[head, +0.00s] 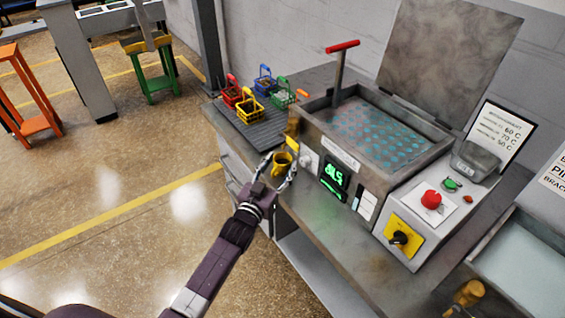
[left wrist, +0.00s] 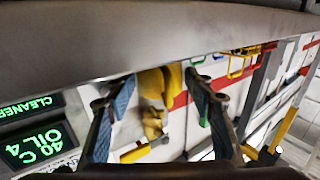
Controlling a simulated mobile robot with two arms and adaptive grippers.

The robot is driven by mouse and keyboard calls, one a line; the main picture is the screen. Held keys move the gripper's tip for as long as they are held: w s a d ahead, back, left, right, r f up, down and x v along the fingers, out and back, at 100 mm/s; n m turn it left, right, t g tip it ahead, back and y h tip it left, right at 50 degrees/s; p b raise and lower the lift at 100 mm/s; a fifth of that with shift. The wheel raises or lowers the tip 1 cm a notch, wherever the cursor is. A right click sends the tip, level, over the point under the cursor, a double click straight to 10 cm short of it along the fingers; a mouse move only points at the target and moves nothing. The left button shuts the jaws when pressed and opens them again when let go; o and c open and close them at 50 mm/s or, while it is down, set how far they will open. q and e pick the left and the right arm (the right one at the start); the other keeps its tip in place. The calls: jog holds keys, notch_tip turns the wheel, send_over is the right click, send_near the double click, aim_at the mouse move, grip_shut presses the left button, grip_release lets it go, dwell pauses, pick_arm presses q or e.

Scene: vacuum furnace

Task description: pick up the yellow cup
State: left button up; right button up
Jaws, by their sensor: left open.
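The fingers partly hide the cup in the head view. My right gripper is not in view.
The machine (head: 335,160) with an open lid (head: 450,55) and a red-handled lever (head: 342,47) stands right of the cup. Several small coloured baskets (head: 250,108) sit on a dark ribbed mat (head: 235,125) behind it.

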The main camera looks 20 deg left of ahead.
aim_at(282, 159)
pick_arm(q)
jog(key=shift+w+d, duration=0.1)
jog(key=shift+w, duration=0.75)
jog(key=c, duration=1.1)
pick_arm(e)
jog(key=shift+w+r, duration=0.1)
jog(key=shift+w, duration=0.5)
pick_arm(q)
jog(key=shift+r, duration=0.15)
jog(key=shift+c, duration=0.2)
jog(key=shift+r, duration=0.25)
notch_tip(282, 159, up, 3)
jog(key=shift+s+f+b, duration=0.1)
jog(key=shift+b, duration=0.25)
jog(key=s+a+b, duration=0.2)
jog(key=s+b, duration=0.1)
jog(key=s, duration=1.4)
jog(key=shift+s, duration=0.4)
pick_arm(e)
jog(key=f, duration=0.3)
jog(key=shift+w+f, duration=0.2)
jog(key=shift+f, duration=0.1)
